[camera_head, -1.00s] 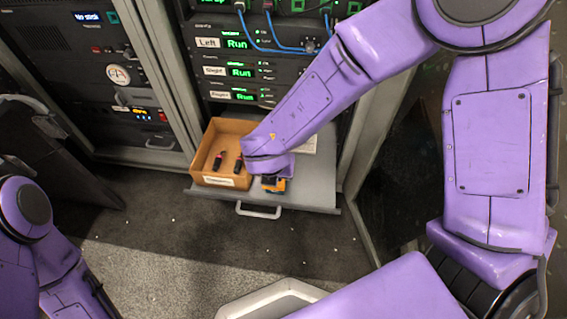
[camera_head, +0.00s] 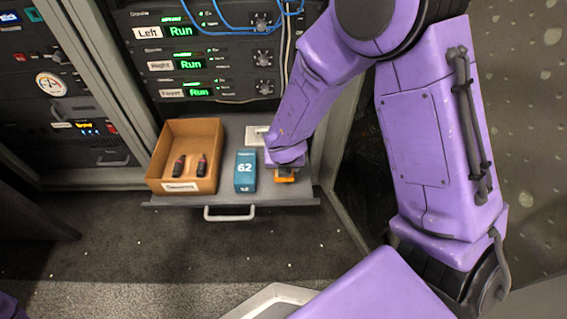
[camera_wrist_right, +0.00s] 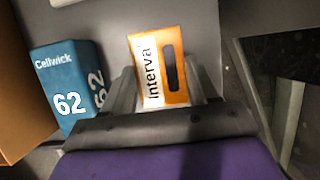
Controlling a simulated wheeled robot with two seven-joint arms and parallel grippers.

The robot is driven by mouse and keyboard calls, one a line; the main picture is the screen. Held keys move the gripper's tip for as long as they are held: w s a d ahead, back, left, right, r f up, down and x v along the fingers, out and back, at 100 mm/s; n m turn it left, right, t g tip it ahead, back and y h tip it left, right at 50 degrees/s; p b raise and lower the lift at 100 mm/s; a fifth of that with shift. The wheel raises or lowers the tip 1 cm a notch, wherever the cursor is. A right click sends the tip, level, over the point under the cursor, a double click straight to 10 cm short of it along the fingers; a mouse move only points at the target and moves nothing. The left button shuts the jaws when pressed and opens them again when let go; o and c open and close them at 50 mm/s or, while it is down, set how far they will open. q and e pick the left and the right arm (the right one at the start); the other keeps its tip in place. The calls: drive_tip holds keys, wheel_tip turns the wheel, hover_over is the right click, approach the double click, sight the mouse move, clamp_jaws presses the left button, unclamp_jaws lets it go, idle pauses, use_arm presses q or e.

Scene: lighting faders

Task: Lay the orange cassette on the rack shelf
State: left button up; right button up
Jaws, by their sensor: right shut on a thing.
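The orange cassette (camera_wrist_right: 161,66) has a white label reading "Interva" and a dark slot. It is between the fingers of my right gripper (camera_wrist_right: 163,90), which is shut on it. In the head view a small orange part of the cassette (camera_head: 286,179) shows below my right gripper (camera_head: 284,170); my wrist hides the rest. The cassette is over the right front part of the grey rack shelf (camera_head: 226,182); I cannot tell whether it touches the shelf. My left gripper is out of view.
A blue box marked 62 (camera_head: 245,170) stands on the shelf just left of the cassette. Farther left is an open cardboard box (camera_head: 185,135) holding two dark, red-marked items. A whitish card (camera_head: 254,136) lies behind. A rack post (camera_head: 335,125) is on the right.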

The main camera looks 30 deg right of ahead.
drive_tip(key=shift+f, duration=0.4)
drive_tip(key=shift+r, duration=0.1)
drive_tip(key=o, duration=1.1)
drive_tip(key=shift+c, duration=0.2)
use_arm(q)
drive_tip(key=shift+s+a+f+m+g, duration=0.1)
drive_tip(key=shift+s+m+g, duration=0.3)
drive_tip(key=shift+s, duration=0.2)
use_arm(e)
drive_tip(key=shift+r, duration=0.1)
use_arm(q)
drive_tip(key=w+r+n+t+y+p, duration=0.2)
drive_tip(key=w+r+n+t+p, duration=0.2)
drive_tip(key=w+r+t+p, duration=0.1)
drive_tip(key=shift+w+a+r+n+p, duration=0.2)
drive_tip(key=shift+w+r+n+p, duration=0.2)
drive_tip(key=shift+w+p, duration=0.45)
use_arm(e)
drive_tip(key=v, duration=1.1)
drive_tip(key=shift+s+r, duration=0.15)
drive_tip(key=shift+r, duration=0.2)
